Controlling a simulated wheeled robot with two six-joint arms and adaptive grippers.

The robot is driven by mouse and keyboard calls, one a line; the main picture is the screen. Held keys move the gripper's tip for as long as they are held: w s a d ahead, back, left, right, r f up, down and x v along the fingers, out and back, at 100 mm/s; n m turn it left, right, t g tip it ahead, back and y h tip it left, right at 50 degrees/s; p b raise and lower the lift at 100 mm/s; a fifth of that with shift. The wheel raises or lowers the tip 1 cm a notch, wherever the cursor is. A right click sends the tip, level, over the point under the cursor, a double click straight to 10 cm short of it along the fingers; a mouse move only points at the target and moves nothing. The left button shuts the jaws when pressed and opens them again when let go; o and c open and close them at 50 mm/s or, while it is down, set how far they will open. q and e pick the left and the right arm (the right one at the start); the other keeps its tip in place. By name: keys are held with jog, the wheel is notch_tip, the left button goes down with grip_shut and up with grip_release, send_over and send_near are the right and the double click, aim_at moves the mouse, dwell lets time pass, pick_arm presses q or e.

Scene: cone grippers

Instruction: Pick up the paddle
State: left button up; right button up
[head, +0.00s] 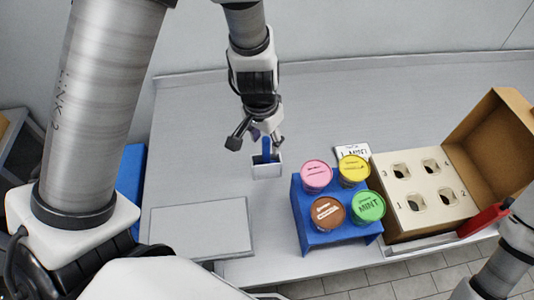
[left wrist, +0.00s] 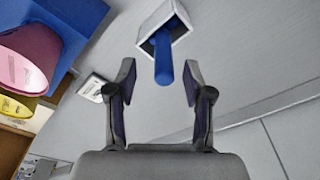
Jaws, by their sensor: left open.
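The blue paddle (left wrist: 163,62) stands in a small white holder (left wrist: 181,22), its handle sticking out of the top. In the head view the paddle (head: 266,148) shows as a blue upright strip above the white holder (head: 267,171). My left gripper (head: 261,141) is over the holder, at the paddle's handle. In the left wrist view its two fingers (left wrist: 160,78) are apart, with the handle's end between and just beyond the tips, and they look clear of it. The paddle's lower part is hidden inside the holder. My right gripper is not in view; only part of that arm shows at the right edge.
A blue stand (head: 310,220) holds several lidded tubs right of the holder. A small white label card (head: 352,151) stands behind it. An open cardboard box (head: 402,227) with a holed insert is further right. A grey flat panel (head: 200,229) lies front left. The table behind is clear.

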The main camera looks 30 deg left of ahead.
aim_at(267, 149)
pick_arm(q)
jog(key=f, duration=0.1)
jog(key=f+b, duration=0.1)
jog(key=f, duration=0.1)
jog(key=w+f, duration=0.1)
jog(key=f, duration=0.1)
jog(key=shift+a, duration=0.25)
jog(key=shift+w+a+f, duration=0.1)
jog(key=shift+w+f, duration=0.15)
jog(key=shift+f, duration=0.05)
jog(key=shift+s+d+r, duration=0.15)
jog(key=shift+d+r, duration=0.05)
jog(key=shift+r, duration=0.05)
jog(key=shift+s+r, duration=0.1)
jog(key=shift+s, duration=0.1)
jog(key=c, duration=0.6)
grip_shut()
